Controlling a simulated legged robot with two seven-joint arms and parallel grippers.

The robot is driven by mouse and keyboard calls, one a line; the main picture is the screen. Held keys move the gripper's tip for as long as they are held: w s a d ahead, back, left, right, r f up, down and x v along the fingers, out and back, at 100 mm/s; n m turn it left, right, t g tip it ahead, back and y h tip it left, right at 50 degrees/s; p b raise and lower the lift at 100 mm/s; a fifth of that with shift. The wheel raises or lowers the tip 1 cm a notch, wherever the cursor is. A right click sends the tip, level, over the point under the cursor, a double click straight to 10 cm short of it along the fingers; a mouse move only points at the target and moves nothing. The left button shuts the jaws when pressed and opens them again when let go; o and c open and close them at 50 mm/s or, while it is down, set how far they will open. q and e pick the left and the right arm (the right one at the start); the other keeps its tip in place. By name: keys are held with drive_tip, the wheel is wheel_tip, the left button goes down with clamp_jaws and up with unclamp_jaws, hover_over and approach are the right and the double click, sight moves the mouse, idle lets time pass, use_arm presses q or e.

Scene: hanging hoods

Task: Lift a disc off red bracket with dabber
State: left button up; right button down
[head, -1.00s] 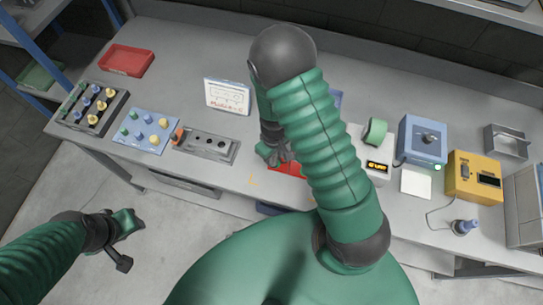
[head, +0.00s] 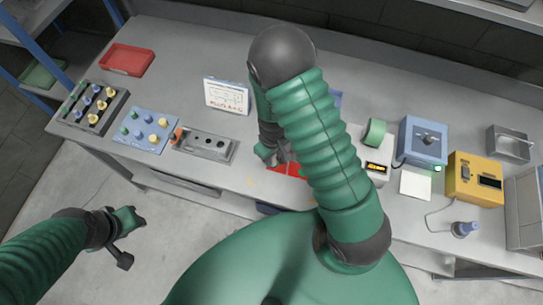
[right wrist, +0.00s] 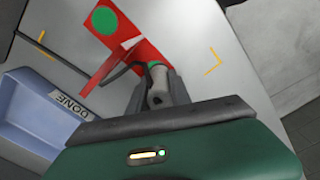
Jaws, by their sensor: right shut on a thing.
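The red bracket (head: 291,170) lies on the bench under my right arm, partly hidden by it. In the right wrist view the red bracket (right wrist: 128,42) shows a flat plate with a raised flap, and a green disc (right wrist: 104,19) sits on the plate's far end. My right gripper (right wrist: 157,85) is shut on a greyish handle, apparently the dabber (right wrist: 157,92). A green part shows at its far end, near the bracket; whether it touches is unclear. In the head view my right gripper (head: 276,155) is beside the bracket. My left gripper (head: 128,220) hangs away from the bench, its jaws unclear.
A blue tray marked DONE (right wrist: 45,112) lies beside the bracket. A grey holder (head: 205,144), a blue board of coloured knobs (head: 146,130) and a white sign (head: 227,96) stand left. A blue box (head: 423,139) and yellow box (head: 473,178) stand right.

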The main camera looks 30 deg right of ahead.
drive_tip(key=shift+d, duration=0.2)
use_arm(q)
drive_tip(key=shift+d, duration=0.25)
drive_tip(key=shift+a, duration=0.1)
use_arm(e)
drive_tip(key=shift+a, duration=0.15)
drive_tip(key=shift+a, duration=0.1)
use_arm(q)
drive_tip(key=shift+a+f, duration=0.1)
drive_tip(key=shift+a, duration=0.3)
drive_tip(key=shift+d, duration=0.4)
use_arm(e)
drive_tip(key=shift+d, duration=0.4)
use_arm(q)
drive_tip(key=shift+a+f, duration=0.1)
drive_tip(key=shift+a, duration=0.15)
use_arm(e)
drive_tip(key=shift+a+f, duration=0.15)
drive_tip(key=shift+a, duration=0.05)
drive_tip(key=shift+d, duration=0.1)
